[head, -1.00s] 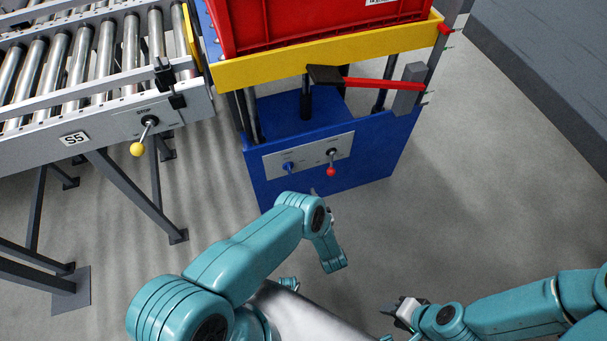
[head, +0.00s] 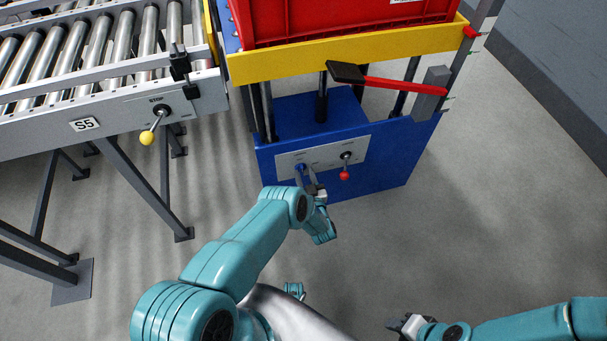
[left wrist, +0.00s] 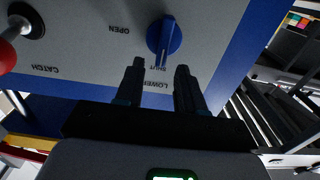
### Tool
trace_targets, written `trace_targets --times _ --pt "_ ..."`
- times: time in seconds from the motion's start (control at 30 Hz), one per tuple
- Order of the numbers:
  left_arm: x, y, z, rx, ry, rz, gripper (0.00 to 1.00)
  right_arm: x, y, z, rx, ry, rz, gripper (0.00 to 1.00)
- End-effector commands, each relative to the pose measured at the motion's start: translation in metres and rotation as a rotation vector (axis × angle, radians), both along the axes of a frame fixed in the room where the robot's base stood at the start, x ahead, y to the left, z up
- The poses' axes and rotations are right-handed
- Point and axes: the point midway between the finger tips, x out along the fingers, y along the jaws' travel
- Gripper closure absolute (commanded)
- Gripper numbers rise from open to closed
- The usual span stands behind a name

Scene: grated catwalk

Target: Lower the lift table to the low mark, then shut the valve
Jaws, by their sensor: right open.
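The lift table has a blue base (head: 385,160) and a raised yellow platform (head: 350,52). A red pointer (head: 471,32) sits high on its grey post, near the platform's level; small green marks show along the post. The valve is a blue knob (left wrist: 164,36) on the grey panel, and also shows in the head view (head: 300,168). Its bar lies toward the SHUT lettering; OPEN is to one side. My left gripper (left wrist: 160,65) is open, its fingers just short of the knob and apart from it. My right gripper (head: 396,325) is open and empty, low at the right.
A red-ball lever (head: 345,172), labelled CATCH in the left wrist view, is beside the knob. A red crate (head: 340,20) stands on the platform. A roller conveyor (head: 95,75) with a yellow-ball lever (head: 148,137) stands left. Floor at right is clear.

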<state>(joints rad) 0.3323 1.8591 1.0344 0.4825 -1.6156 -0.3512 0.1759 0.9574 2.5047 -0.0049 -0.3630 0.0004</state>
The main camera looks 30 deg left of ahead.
Motion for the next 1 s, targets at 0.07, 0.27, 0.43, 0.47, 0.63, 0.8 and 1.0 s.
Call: trace_targets --times 0.07,0.27,0.43,0.47,0.63,0.8,1.0 --pt "0.0054 0.0066 -0.0008 0.001 -0.002 0.0 0.62 0.0 0.0 -0.0035 0.0 0.0 0.0 0.57" --pt "0.01 0.0123 0.0003 0.0 0.0 0.0 0.62 -0.0001 0.0 -0.0041 0.0 0.0 0.0 0.57" --pt "0.0099 0.0121 0.0004 0.0 0.0 0.0 0.62 0.0 0.0 -0.0038 0.0 0.0 0.0 0.57" --pt "0.0098 0.012 0.0004 0.0 0.0 0.0 0.68 0.0 0.0 -0.0038 0.0 0.0 0.0 0.57" --pt "0.0096 0.0119 0.0003 0.0 0.0 0.0 1.0 -0.0001 0.0 -0.0039 0.0 0.0 0.0 0.57" --pt "0.0097 0.0117 -0.0001 0.003 0.003 0.0 1.0 0.0 0.0 -0.0046 0.0 0.0 0.0 0.57" --pt "0.0109 0.0105 -0.0013 0.035 0.041 -0.001 1.0 -0.0001 0.0 -0.0097 0.0 0.0 0.0 0.57"
